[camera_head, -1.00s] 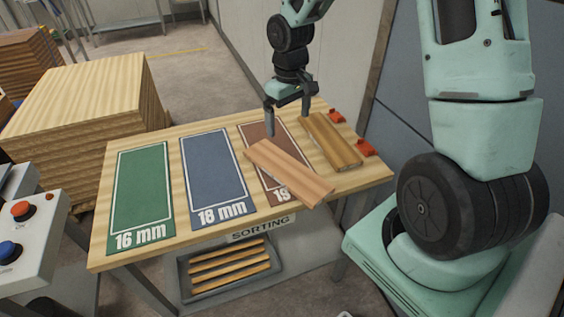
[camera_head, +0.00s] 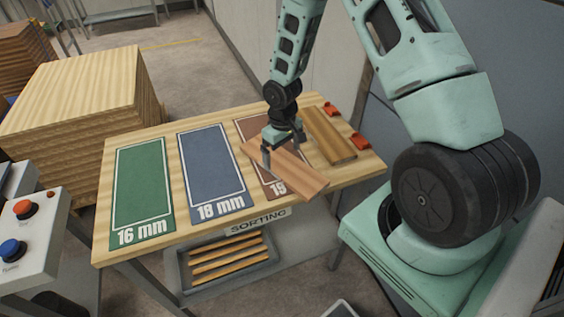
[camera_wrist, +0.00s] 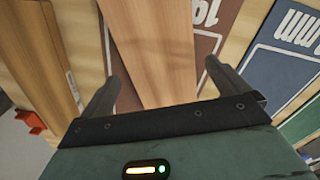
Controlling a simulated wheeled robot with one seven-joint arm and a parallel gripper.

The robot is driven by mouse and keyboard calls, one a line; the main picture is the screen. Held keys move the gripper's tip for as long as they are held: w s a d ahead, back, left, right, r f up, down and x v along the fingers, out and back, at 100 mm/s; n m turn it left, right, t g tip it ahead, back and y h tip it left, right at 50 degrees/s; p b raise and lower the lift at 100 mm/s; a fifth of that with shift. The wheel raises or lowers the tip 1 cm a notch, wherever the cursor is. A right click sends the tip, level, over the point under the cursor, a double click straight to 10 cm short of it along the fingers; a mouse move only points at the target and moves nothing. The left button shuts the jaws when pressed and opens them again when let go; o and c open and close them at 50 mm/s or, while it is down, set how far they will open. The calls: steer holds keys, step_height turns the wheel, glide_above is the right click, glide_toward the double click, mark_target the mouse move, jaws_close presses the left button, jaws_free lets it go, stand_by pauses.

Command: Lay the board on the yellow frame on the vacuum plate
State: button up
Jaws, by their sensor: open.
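A light reddish-brown wooden board (camera_head: 303,182) lies askew across the brown mat at the right of the sorting table, its near end reaching towards the front edge. It also shows in the wrist view (camera_wrist: 150,40), running between the fingers. My gripper (camera_head: 283,156) is open over the board, with one finger on each side of it. In the wrist view my fingers (camera_wrist: 160,78) stand apart beside the board's long edges; I cannot tell whether they touch it. No yellow frame or vacuum plate shows in these views.
More boards (camera_head: 329,137) lie to the right, beside red blocks (camera_head: 359,142). The green mat (camera_head: 142,190) and blue mat (camera_head: 212,170) are bare. Slats lie in a tray (camera_head: 226,284) below the table. A control box (camera_head: 25,220) and large board stack (camera_head: 75,105) stand left.

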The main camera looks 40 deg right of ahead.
mark_target(282, 164)
steer(key=shift+w+f, duration=0.1)
steer(key=shift+f, duration=1.35)
steer(key=c, duration=1.1)
steer(key=shift+r, duration=0.1)
